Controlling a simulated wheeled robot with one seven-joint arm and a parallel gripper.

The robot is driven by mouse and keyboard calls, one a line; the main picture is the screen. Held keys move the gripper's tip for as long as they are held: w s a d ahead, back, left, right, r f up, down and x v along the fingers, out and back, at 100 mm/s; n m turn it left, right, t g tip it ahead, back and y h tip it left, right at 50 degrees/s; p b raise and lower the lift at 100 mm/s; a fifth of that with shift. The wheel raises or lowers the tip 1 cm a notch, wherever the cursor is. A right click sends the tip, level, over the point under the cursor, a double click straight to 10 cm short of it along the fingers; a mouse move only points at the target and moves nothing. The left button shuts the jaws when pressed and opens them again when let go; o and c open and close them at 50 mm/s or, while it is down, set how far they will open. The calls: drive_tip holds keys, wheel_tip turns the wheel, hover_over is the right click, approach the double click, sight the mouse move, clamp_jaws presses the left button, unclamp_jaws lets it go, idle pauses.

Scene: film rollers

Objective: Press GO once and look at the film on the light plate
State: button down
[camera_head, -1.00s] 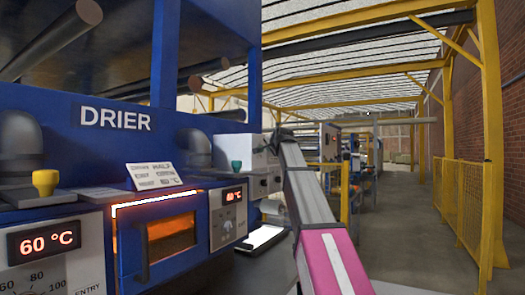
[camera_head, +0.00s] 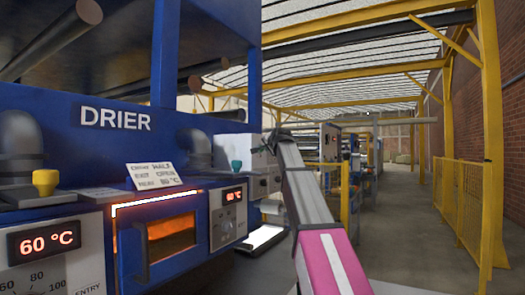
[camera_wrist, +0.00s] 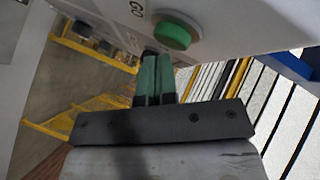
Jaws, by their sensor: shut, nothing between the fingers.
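The green round GO button (camera_wrist: 172,35) sits on a pale panel in the wrist view, beside the letters GO. My gripper (camera_wrist: 155,60) is shut and empty, its green fingers together, with the tips just below and left of the button. I cannot tell whether they touch the panel. In the head view my arm reaches up to a pale control box (camera_head: 262,165) at the right end of the drier, and the fingertips are too small to make out. The light plate (camera_head: 265,238) glows white at the foot of this box. I cannot make out a film on it.
The blue drier (camera_head: 115,117) has a glowing oven window (camera_head: 171,240), a red 60 °C display (camera_head: 44,242), a yellow knob (camera_head: 45,182) and a text card (camera_head: 153,175). A yellow fence (camera_head: 462,200) lines the open aisle at right.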

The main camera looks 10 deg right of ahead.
drive_tip(key=shift+w+a, duration=0.3)
drive_tip(key=shift+a, duration=0.1)
idle(0.5)
drive_tip(key=shift+s+d, duration=0.1)
drive_tip(key=shift+d, duration=0.05)
drive_tip(key=shift+s+d, duration=0.45)
drive_tip(key=shift+d, duration=0.15)
idle(0.4)
drive_tip(key=s+d, duration=0.1)
drive_tip(key=d, duration=0.1)
drive_tip(key=s+d, duration=0.2)
idle(0.4)
idle(0.6)
